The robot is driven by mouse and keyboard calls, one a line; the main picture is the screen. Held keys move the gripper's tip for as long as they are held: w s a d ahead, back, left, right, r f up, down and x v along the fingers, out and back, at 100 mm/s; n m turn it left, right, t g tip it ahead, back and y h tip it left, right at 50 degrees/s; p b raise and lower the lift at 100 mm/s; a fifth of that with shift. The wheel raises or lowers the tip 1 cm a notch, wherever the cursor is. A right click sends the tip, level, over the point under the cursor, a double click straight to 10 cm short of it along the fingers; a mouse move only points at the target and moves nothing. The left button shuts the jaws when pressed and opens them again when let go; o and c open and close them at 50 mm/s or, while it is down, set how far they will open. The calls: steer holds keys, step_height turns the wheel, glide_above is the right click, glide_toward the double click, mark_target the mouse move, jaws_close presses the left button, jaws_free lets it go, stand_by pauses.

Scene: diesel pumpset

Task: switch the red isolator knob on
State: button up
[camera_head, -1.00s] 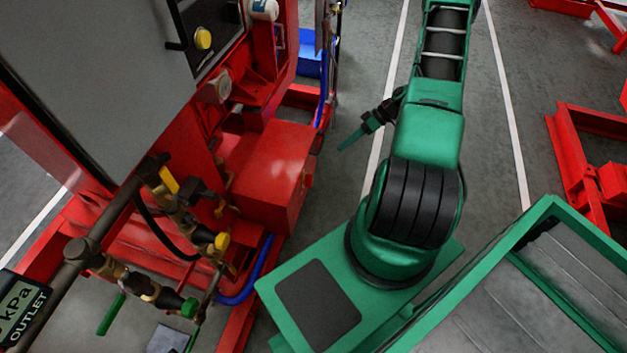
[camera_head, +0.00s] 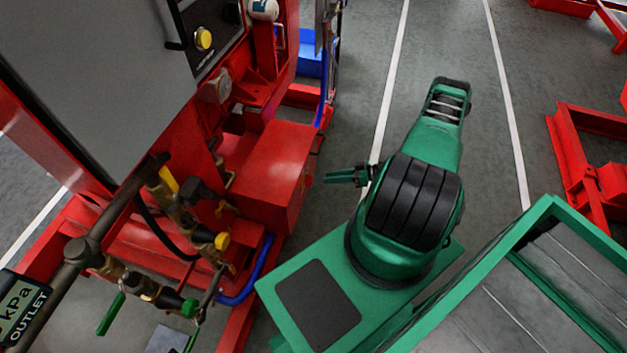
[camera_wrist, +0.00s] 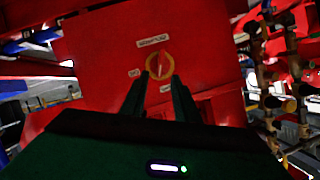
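The red isolator knob (camera_wrist: 159,66) sits in a yellow-orange ring on the red box face, in the middle of the wrist view. A pale line on the knob runs close to upright. Small labels lie above it, to its left and below it. My gripper (camera_wrist: 160,80) is open, its two dark fingers apart and empty, pointing at the knob from just below it in the picture. In the head view my gripper (camera_head: 329,178) points left at the side of the red box (camera_head: 272,165), with a gap between.
Brass valves and pipes (camera_head: 150,288) stand at the lower left of the head view. A blue hose (camera_head: 250,275) curves below the red box. A grey cabinet (camera_head: 110,80) rises at the upper left. Open floor (camera_head: 345,110) lies above my gripper in the picture.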

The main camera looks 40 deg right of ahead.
mark_target(309, 181)
steer(key=x, duration=0.8)
steer(key=shift+s, duration=0.1)
jaws_close()
